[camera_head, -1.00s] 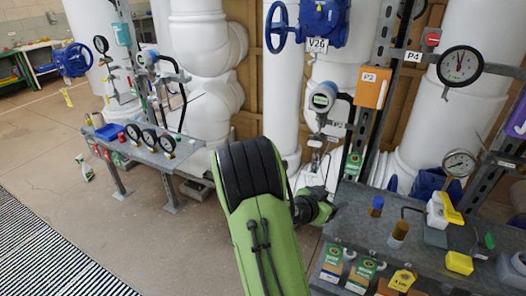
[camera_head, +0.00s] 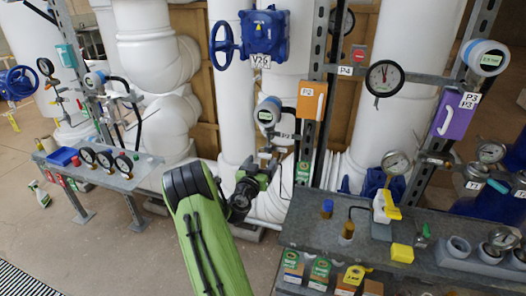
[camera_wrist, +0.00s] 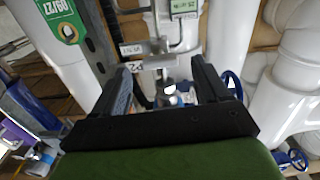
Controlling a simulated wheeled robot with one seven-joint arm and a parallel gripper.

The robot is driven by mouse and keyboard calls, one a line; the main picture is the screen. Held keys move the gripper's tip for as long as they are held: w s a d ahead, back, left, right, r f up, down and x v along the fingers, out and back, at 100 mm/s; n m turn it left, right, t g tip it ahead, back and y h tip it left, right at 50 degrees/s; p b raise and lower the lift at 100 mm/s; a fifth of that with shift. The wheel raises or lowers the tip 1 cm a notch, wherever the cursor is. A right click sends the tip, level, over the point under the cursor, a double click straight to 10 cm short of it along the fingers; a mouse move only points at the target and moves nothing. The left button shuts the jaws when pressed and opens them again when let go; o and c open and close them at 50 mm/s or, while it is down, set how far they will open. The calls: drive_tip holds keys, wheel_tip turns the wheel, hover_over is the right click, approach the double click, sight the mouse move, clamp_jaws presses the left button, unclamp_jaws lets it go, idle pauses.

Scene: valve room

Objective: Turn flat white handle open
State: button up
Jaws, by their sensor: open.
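My gripper (camera_head: 268,166) is open and empty in the head view, at the foot of the pipe stand below the blue-and-white transmitter (camera_head: 268,112). In the wrist view its two dark fingers (camera_wrist: 161,72) stand apart. A small pale metal valve fitting (camera_wrist: 158,58) shows in the gap between the fingertips, with a label tag beside it. In the head view the fitting (camera_head: 268,150) is small, just above my gripper. A flat white handle cannot be told apart clearly from the fitting. I cannot tell how far the fingers are from it.
A grey bench (camera_head: 330,235) with boxes and bottles stands at the right. An orange box (camera_head: 311,101) hangs on the upright post close to my gripper. Thick white pipes (camera_head: 236,90) stand behind. A second bench (camera_head: 130,180) with gauges is at the left; floor lies between.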

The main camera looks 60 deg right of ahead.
sight(266, 154)
drive_tip(key=shift+w+d+p, duration=0.15)
drive_tip(key=shift+d, duration=0.6)
drive_tip(key=shift+w+d+p, duration=0.1)
drive_tip(key=shift+d+p, duration=0.05)
drive_tip(key=shift+d, duration=0.55)
drive_tip(key=shift+c, duration=0.4)
drive_tip(key=c, duration=1)
